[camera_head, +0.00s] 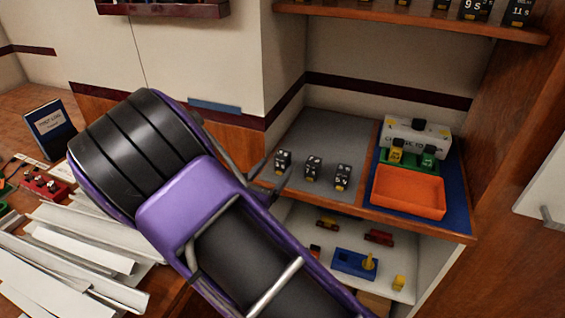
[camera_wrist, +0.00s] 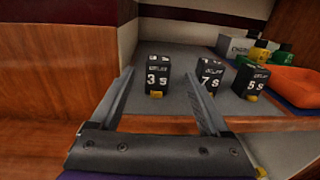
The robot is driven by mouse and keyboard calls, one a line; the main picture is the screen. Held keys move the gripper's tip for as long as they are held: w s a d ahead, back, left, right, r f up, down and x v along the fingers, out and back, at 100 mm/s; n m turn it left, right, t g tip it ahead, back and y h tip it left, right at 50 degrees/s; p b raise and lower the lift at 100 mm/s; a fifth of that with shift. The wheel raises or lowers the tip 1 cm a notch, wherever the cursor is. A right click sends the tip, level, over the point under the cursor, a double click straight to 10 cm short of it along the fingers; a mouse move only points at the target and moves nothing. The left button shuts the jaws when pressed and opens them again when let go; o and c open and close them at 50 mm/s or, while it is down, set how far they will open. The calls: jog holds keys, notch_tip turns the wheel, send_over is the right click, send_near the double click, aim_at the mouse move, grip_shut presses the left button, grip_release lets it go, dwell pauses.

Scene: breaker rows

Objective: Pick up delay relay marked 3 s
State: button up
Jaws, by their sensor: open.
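The delay relay marked 3 s (camera_wrist: 158,78) is a small black block with white lettering and a yellow patch at its base. It stands upright on the grey shelf surface, leftmost of three. In the head view it is the left block (camera_head: 283,160). My gripper (camera_wrist: 159,74) is open, its two fingers either side of the 3 s relay in the wrist view. The fingers look short of the block; contact cannot be told. In the head view my gripper (camera_head: 268,168) reaches the shelf's left front edge, partly hidden by my arm.
Relays marked 7 s (camera_wrist: 210,76) and 5 s (camera_wrist: 250,80) stand to the right, the 7 s close to my right finger. An orange tray (camera_head: 408,208) and a white box (camera_head: 403,128) sit further right. A wooden wall (camera_wrist: 50,70) is left. An upper shelf (camera_head: 420,22) overhangs.

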aim_at(286, 152)
jog(key=b+x, duration=0.1)
jog(key=x, duration=0.8)
jog(key=shift+w+a+r, duration=0.1)
jog(key=shift+r, duration=0.05)
grip_shut()
